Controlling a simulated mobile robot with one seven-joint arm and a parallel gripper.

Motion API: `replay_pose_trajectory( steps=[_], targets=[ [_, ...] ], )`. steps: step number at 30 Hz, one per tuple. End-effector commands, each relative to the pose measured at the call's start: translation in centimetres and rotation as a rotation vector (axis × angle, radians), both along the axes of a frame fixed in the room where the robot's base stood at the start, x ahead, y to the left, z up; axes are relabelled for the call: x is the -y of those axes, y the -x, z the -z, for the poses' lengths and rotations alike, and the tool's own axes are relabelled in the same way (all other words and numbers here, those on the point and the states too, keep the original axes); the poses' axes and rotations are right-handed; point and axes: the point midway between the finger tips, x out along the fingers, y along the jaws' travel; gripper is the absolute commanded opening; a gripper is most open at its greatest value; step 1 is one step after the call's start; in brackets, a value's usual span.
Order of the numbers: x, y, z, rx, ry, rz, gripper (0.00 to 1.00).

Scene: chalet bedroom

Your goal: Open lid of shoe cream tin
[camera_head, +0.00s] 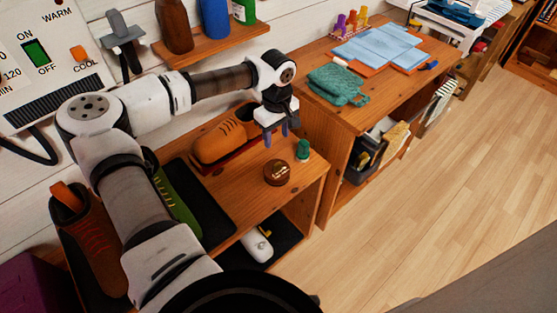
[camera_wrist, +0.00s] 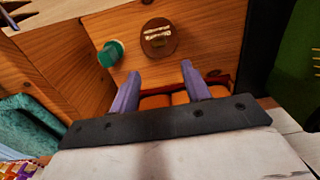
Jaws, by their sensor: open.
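The shoe cream tin (camera_head: 277,173) is a small round brown tin with a pale label on top. It stands on the wooden shoe bench near its front edge, and its lid looks closed. It also shows in the wrist view (camera_wrist: 157,38), beyond the fingertips. My gripper (camera_head: 276,140) is above the bench, behind and higher than the tin, pointing down. Its two purple fingers are apart and empty in the wrist view (camera_wrist: 160,72). Nothing of the tin is hidden by the fingers in either view.
A small green bottle or jar (camera_head: 303,150) stands close to the tin's right. An orange-brown shoe (camera_head: 222,138) lies on the bench behind, left of my gripper. A green shoe (camera_head: 177,203) is further left. A taller wooden desk (camera_head: 345,110) with a teal cloth (camera_head: 338,85) stands to the right.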

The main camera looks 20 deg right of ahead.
Motion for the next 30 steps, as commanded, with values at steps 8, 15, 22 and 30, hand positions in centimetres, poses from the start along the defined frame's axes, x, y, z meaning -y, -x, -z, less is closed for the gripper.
replay_pose_trajectory(
  steps=[8, 15, 22, 30],
  targets=[
    [0.2, 0.2, 5.4, -0.007, 0.005, 0.000, 0.47],
    [0.2, 0.3, 10.0, -0.006, 0.005, 0.000, 0.47],
    [0.1, 0.1, 12.2, -0.003, 0.005, -0.002, 0.47],
    [0.1, 0.1, 12.6, -0.003, 0.005, -0.001, 0.47]
  ],
)
